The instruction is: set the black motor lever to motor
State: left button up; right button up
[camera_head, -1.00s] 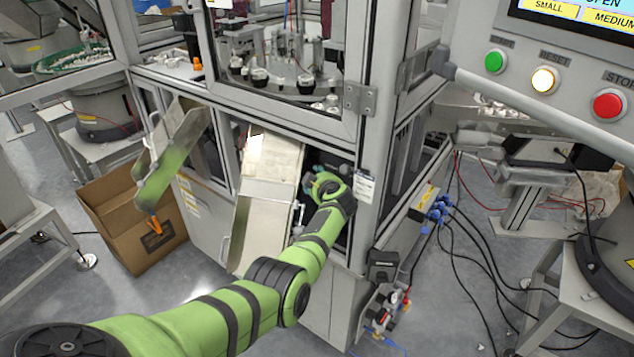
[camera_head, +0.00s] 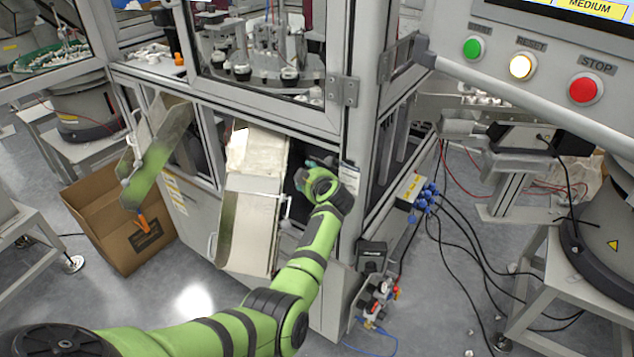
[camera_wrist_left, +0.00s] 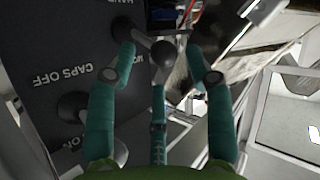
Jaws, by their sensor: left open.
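The black motor lever (camera_wrist_left: 143,40) stands out from a dark panel in the left wrist view. Its round knob (camera_wrist_left: 163,52) lies between the teal fingers of my left gripper (camera_wrist_left: 160,62). The fingers are spread around the knob, and I see no clear contact. A label partly hidden by a finger, starting "MO", is beside the lever. In the head view my left gripper (camera_head: 308,174) reaches into the dark opening below the glazed cell, and my arm hides the lever. My right gripper is not in view.
A second lever (camera_wrist_left: 72,105) stands by the "CAPS OFF" label on the same panel (camera_wrist_left: 50,40). A metal chute (camera_head: 252,215) is just left of my arm. The cell's corner post (camera_head: 352,130) is close on the right. A cardboard box (camera_head: 125,235) stands at left.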

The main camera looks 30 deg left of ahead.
pick_arm(q)
jog(key=v, duration=0.8)
jog(key=shift+w, duration=0.1)
